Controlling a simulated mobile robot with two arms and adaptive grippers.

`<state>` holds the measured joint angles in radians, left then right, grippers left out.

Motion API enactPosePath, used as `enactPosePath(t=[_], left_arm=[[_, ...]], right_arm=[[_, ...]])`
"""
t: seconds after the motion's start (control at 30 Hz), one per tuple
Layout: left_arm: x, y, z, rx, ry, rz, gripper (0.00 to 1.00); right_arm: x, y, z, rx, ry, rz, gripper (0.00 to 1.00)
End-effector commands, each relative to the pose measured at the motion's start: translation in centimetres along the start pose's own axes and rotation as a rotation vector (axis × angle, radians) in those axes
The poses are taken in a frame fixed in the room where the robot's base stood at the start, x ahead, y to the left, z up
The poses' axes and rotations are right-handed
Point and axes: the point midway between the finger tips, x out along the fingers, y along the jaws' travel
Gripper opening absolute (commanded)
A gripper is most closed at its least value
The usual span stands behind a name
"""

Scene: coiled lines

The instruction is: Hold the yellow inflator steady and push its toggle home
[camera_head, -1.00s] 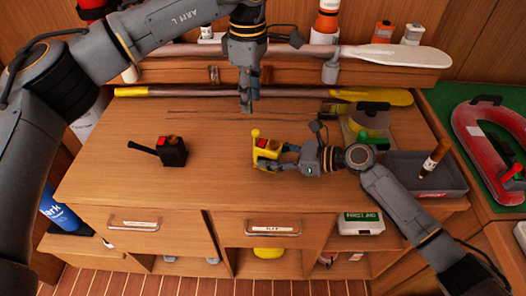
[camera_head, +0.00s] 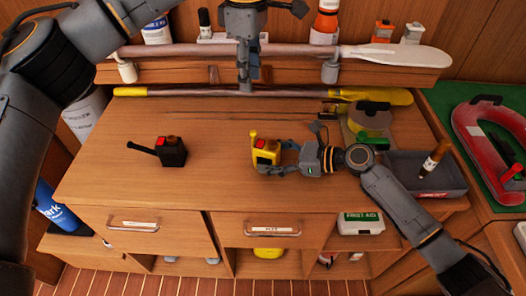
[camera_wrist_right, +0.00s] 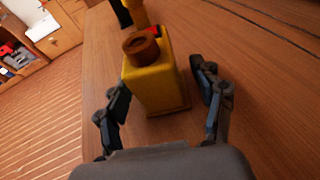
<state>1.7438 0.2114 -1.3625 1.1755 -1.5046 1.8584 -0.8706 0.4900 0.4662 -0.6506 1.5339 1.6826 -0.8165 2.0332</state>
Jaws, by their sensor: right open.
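The yellow inflator (camera_head: 266,153) stands on the wooden worktop, with a red patch on top and a yellow toggle (camera_head: 253,134) sticking up at its left side. In the right wrist view the inflator (camera_wrist_right: 155,85) shows a brown round cap and sits between the fingers. My right gripper (camera_head: 287,157) is open at the inflator's right side, its fingers (camera_wrist_right: 163,105) spread either side of the body with gaps visible. My left gripper (camera_head: 245,88) hangs above the back of the worktop, fingers together and pointing down, empty and clear of the inflator.
A black inflator-like device (camera_head: 172,151) with a red top and black lever stands to the left. A yellow-bladed paddle (camera_head: 370,96) lies along the back, below a shelf with another paddle (camera_head: 397,55). A grey tray (camera_head: 400,183) stands right. The worktop between the two devices is clear.

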Motion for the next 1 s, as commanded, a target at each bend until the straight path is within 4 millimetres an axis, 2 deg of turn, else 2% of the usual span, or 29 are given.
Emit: enactPosePath(t=[0.17, 0.27, 0.7, 0.83, 1.0], left_arm=[[0.0, 0.0, 0.0, 0.000, 0.000, 0.000, 0.34], [0.0, 0.0, 0.0, 0.000, 0.000, 0.000, 0.34], [0.0, 0.0, 0.0, 0.000, 0.000, 0.000, 0.34], [0.0, 0.0, 0.0, 0.000, 0.000, 0.000, 0.34], [0.0, 0.0, 0.0, 0.000, 0.000, 0.000, 0.34]], right_arm=[[-0.3, 0.0, 0.1, -0.001, -0.002, -0.001, 0.67], [-1.3, -0.1, 0.1, -0.001, -0.001, -0.002, 0.67], [-10.0, -0.1, -0.1, 0.000, 0.002, -0.002, 0.67], [-11.4, -0.1, -0.1, 0.001, 0.001, -0.001, 0.67], [-12.0, 0.0, -0.1, 0.001, 0.000, 0.000, 0.67]])
